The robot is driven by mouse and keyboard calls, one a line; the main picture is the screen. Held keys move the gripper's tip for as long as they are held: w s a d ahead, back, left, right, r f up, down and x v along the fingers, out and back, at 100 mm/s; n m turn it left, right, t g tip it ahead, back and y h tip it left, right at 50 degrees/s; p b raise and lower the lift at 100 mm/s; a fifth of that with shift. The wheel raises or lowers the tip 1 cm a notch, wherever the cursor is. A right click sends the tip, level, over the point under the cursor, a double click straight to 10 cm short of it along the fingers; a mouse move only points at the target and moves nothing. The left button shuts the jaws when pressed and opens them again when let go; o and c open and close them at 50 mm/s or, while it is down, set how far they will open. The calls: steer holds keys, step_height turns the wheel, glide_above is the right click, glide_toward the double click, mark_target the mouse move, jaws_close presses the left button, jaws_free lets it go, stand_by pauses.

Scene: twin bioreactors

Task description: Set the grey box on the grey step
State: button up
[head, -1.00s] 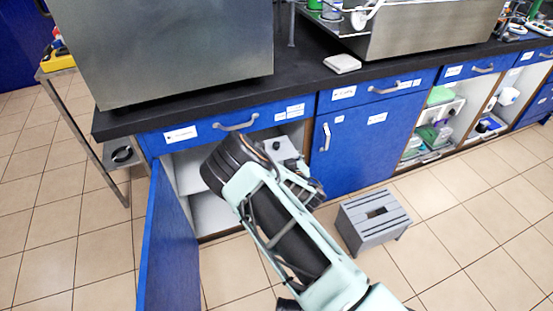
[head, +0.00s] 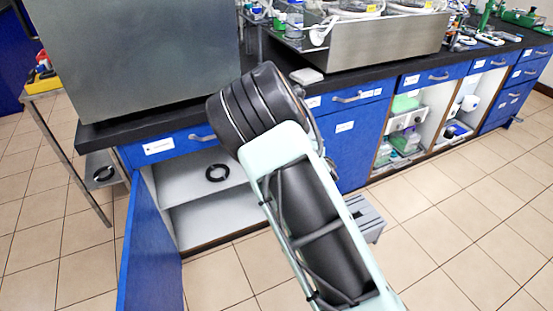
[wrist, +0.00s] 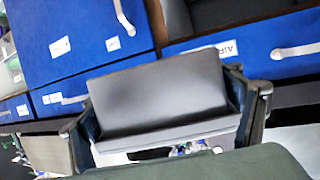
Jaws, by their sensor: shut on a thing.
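The grey box (wrist: 160,92) is held between the two fingers of my gripper (wrist: 165,112), which is shut on it, in the wrist view. Its flat grey face fills the space between the fingers. In the head view my arm hides the gripper and the box. The grey step (head: 368,218) stands on the tiled floor in front of the blue cabinets in the head view. It is right of my arm, which covers its left part. The box is apart from the step in neither view clearly, as the step is not recognisable in the wrist view.
The black worktop (head: 340,82) carries a large steel housing (head: 130,55) and a steel tray (head: 390,45). The floor right of the step is clear.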

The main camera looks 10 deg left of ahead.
steer(key=s+d+r+m+h, duration=0.1)
steer(key=s+d+r, duration=0.3)
steer(key=d+r, duration=0.3)
steer(key=s+d+r+m+h, duration=0.2)
steer(key=s+d+r, duration=0.2)
steer(key=d+r, duration=0.3)
steer(key=d, duration=0.3)
steer(key=shift+s+r+t+h, duration=0.3)
steer(key=shift+r, duration=0.05)
